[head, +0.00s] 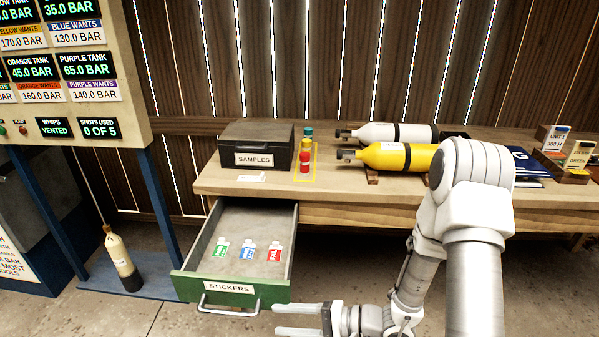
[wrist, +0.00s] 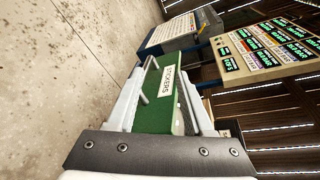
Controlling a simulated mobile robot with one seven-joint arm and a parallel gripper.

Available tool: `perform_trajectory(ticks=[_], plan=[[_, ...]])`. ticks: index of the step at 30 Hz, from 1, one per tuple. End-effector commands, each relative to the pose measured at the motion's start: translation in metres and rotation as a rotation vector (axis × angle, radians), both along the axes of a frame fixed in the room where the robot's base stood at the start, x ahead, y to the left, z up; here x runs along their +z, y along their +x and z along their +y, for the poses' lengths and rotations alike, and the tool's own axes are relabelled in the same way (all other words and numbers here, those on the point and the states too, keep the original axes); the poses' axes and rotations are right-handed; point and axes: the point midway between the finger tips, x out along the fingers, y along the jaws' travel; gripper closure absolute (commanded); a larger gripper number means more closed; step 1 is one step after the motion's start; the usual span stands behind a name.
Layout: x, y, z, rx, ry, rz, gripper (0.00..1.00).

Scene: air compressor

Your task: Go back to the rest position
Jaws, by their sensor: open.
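My gripper (head: 300,319) is open and empty, low in front of the open stickers drawer (head: 228,289) in the head view. My arm reaches down from the right side of that view. In the wrist view the two fingers of my gripper (wrist: 160,105) stand apart, with the green drawer front and its handle (wrist: 152,80) seen between and beyond them. The drawer is pulled out from under the bench and holds a green, a blue and a red sticker (head: 274,252).
A samples box (head: 257,146), small coloured pieces (head: 305,161), a white cylinder (head: 390,133) and a yellow cylinder (head: 395,156) are on the bench (head: 340,186). A display panel (head: 70,70) on blue legs and a bottle (head: 122,260) stand at left. Floor is clear in front.

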Motion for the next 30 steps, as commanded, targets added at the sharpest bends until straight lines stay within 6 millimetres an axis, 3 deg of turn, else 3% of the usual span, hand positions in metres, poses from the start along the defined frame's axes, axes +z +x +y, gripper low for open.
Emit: perform_trajectory(ticks=[1, 6, 14, 21, 30], plan=[[0.016, -0.003, 0.001, 0.05, -0.02, -0.023, 0.48], [0.055, -0.022, 0.001, 0.211, -0.106, -0.063, 0.48], [0.101, -0.055, -0.012, 0.408, -0.309, -0.125, 0.48], [0.132, -0.081, -0.037, 0.52, -0.555, -0.195, 0.48], [0.17, -0.1, -0.081, 0.537, -0.906, -0.313, 0.48]])
